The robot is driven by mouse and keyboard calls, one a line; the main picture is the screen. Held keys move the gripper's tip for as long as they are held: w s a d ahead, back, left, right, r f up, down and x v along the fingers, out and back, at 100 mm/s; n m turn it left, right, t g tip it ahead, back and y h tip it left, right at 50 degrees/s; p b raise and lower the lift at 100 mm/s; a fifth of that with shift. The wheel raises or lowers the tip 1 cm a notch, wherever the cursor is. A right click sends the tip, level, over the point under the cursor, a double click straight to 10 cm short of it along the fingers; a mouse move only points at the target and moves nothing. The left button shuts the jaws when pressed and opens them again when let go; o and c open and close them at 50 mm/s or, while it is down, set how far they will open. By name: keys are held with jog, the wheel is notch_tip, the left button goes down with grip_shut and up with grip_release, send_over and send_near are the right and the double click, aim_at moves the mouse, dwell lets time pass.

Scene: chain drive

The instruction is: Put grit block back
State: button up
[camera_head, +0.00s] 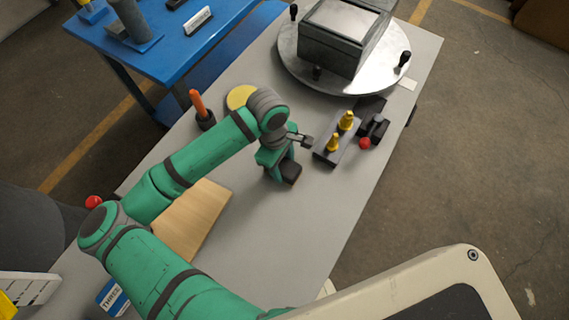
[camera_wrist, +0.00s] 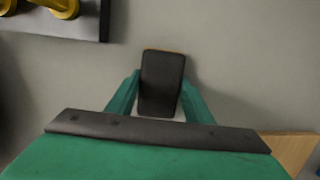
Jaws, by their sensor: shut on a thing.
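The grit block (camera_head: 291,172) is a small dark block with a thin brownish edge. My gripper (camera_head: 282,169), with green fingers, is shut on it over the middle of the grey bench. In the wrist view the block (camera_wrist: 162,80) sits between the two finger ends (camera_wrist: 161,92), its dark face towards the camera. Whether it touches the bench top or hangs just above it, I cannot tell. The lower part of the block is partly hidden by my gripper.
A dark holder with yellow pieces (camera_head: 340,137) stands just right of my gripper, beside a black fixture with a red knob (camera_head: 365,143). An orange-handled tool (camera_head: 198,106) stands in a black cup. A wooden board (camera_head: 196,222) lies left. The bench front (camera_head: 290,235) is clear.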

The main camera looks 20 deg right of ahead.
jog(key=shift+d+f, duration=0.15)
jog(key=o, duration=0.9)
jog(key=shift+s+d, duration=0.1)
jog(key=shift+d, duration=0.05)
jog(key=r, duration=0.4)
jog(key=w+r, duration=0.1)
jog(key=r, duration=0.3)
jog(key=a+r, duration=0.1)
jog(key=r, duration=0.3)
jog(key=shift+w+r, duration=0.1)
jog(key=shift+w, duration=0.15)
jog(key=shift+a, duration=0.1)
